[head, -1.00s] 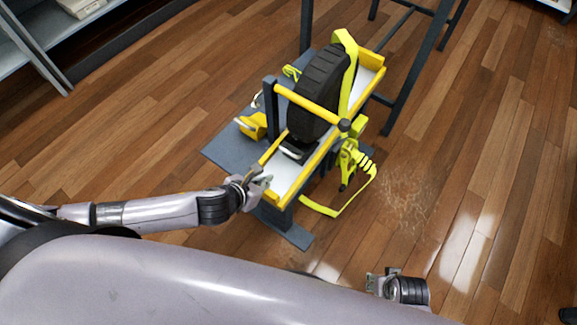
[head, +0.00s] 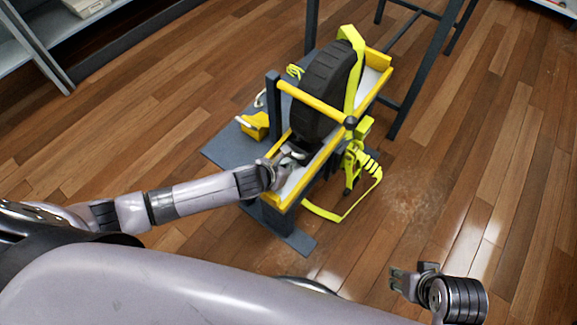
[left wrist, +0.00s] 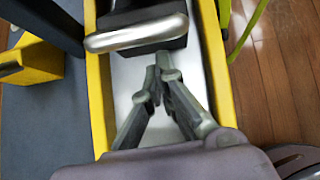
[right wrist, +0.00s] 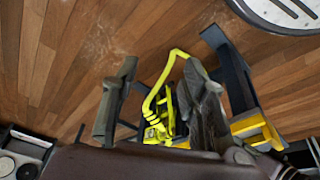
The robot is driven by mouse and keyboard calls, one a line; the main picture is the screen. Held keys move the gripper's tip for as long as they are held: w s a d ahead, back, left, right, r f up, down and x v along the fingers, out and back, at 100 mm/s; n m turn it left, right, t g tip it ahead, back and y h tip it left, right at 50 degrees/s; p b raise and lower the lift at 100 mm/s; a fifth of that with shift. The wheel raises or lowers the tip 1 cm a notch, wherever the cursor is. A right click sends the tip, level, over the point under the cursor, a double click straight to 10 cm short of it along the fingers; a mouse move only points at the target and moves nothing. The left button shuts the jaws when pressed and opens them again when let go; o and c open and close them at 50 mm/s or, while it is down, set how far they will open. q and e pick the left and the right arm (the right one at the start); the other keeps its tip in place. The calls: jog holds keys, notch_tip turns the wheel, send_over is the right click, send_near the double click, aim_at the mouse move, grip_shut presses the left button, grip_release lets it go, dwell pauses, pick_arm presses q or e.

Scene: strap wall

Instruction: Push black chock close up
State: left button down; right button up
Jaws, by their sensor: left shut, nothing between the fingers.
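The black chock (left wrist: 160,19) lies in the white-floored channel between yellow rails, in front of the black wheel (head: 326,92). A rounded silver bar (left wrist: 136,33) runs across its near side. In the head view the chock (head: 297,153) is partly hidden by my left gripper (head: 283,168). That gripper is over the channel, and its closed, empty fingertips (left wrist: 164,62) are just short of the chock's near side in the left wrist view. Whether they touch it I cannot tell. My right gripper (right wrist: 160,95) is open and empty, away to the right over the floor.
A yellow crossbar (head: 312,102) spans the channel by the wheel. A yellow-green strap (head: 355,70) goes over the wheel, and its ratchet (head: 353,165) hangs on the right side. A yellow block (head: 254,126) sits on the grey base plate (head: 225,152). Floor at right is clear.

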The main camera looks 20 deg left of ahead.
aim_at(294, 158)
pick_arm(q)
jog(key=shift+w+d, duration=0.1)
jog(key=shift+w, duration=0.2)
pick_arm(e)
jog(key=shift+r, duration=0.3)
pick_arm(q)
jog(key=shift+w, duration=0.15)
jog(key=shift+w+d+r+p, duration=0.1)
jog(key=shift+w+d+p, duration=0.05)
jog(key=shift+w, duration=0.35)
jog(key=shift+w+d+r+p, duration=0.1)
jog(key=shift+w+d+p, duration=0.05)
jog(key=shift+w, duration=0.3)
jog(key=shift+w+d+f, duration=0.15)
jog(key=shift+w, duration=0.35)
pick_arm(e)
jog(key=x, duration=0.2)
jog(key=shift+s+f, duration=0.1)
jog(key=shift+f, duration=0.3)
pick_arm(q)
jog(key=shift+s, duration=0.1)
